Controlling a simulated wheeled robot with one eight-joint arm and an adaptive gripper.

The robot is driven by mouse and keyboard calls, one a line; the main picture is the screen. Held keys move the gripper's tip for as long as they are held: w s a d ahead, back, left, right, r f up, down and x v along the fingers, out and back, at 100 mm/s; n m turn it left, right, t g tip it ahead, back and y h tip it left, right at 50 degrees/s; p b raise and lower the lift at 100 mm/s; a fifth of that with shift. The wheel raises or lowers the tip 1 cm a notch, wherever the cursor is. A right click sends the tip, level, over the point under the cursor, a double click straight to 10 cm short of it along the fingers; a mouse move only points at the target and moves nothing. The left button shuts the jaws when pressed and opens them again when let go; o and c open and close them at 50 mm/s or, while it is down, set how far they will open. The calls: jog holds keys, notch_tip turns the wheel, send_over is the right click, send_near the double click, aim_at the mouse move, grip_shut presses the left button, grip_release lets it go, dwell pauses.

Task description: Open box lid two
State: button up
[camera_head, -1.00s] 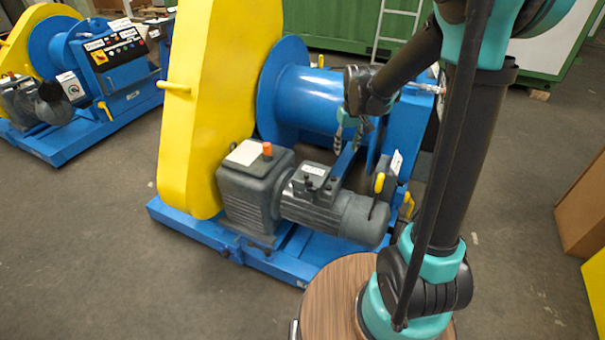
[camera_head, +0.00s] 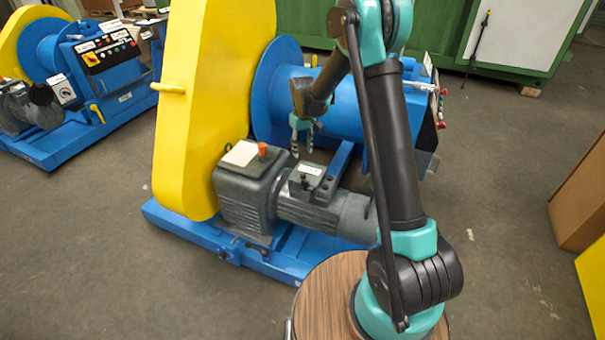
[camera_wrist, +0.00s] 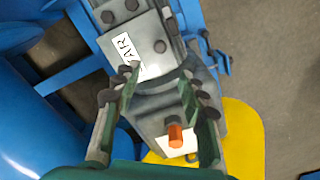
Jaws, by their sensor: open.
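A small grey box (camera_head: 307,184) with a white label and dark bolts sits on top of the grey motor (camera_head: 352,215). Its top looks closed; which box counts as two, I cannot tell. In the wrist view the same grey box (camera_wrist: 145,22) shows at the top with its lettered label. My gripper (camera_head: 302,150) is above and just behind the box in the head view, fingers pointing down, open and empty. In the wrist view my gripper (camera_wrist: 160,78) has its fingers spread, the left fingertip overlapping the label's edge; contact cannot be told.
A grey gearbox (camera_head: 246,195) with an orange cap (camera_head: 262,149) stands left of the motor. A yellow guard (camera_head: 205,100) and blue drum (camera_head: 315,100) rise behind. A second machine (camera_head: 90,85) stands at far left.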

aim_at(303, 174)
notch_tip(303, 174, down, 13)
jog(key=shift+r, duration=0.2)
dwell(0.3)
grip_shut()
